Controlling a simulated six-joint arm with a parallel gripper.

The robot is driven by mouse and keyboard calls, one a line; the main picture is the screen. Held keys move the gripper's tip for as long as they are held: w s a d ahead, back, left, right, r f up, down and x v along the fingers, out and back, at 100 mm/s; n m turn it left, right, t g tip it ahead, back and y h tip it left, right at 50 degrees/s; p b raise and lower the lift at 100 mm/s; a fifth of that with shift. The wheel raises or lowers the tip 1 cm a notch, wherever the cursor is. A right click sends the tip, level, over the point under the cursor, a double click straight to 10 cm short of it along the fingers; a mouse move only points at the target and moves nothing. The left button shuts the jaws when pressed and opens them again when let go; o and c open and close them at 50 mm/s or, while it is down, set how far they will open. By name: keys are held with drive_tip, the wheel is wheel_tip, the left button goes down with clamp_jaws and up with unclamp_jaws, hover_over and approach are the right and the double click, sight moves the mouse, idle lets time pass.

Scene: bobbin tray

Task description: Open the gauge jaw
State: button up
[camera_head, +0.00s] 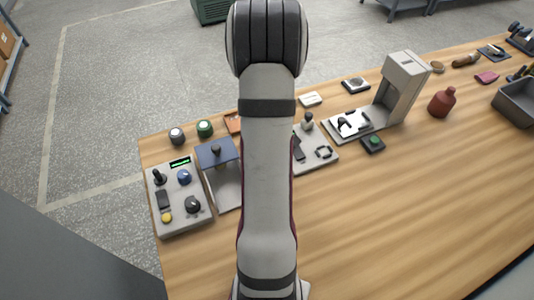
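My arm rises through the middle of the view, and my gripper does not show; it is hidden or out of frame. I cannot tell for sure which thing is the gauge jaw. A grey upright stand (405,83) has a flat base with a black-and-white piece on it (352,123). Left of my arm, a blue block with a dark knob (216,153) sits on a grey plate. A grey fixture plate (317,157) with a dark slider and a dark ring is partly hidden by my arm.
A control box (178,212) with knobs and a green display stands at the left of the wooden table (420,210). A green button box (373,144), a red bottle (442,101) and a dark grey bin (518,101) are to the right. The front right of the table is clear.

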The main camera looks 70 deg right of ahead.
clamp_jaws()
idle(1.1)
